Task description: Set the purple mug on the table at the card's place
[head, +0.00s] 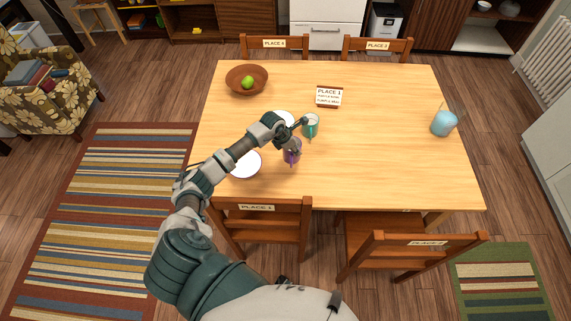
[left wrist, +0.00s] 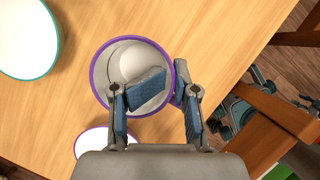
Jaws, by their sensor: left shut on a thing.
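The purple mug (head: 291,157) is upright at the near left part of the wooden table (head: 390,150), behind the near left chair. In the left wrist view the mug (left wrist: 97,75) shows a purple rim and pale inside. My left gripper (head: 294,148) is shut on the mug, from above; it also shows in the left wrist view (left wrist: 155,115), with one finger over the mug's opening and one outside its wall. Whether the mug's base touches the table is hard to tell. The white card (head: 328,96) stands towards the back and reads "PLACE 1" on top; its smaller lines are blurred.
A teal mug (head: 311,127) stands just behind the purple one. The near left chair (head: 257,208) is labelled "PLACE 1". A wooden bowl (head: 240,85) and blue item (head: 444,123) stand farther off. The table's right half is mostly clear.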

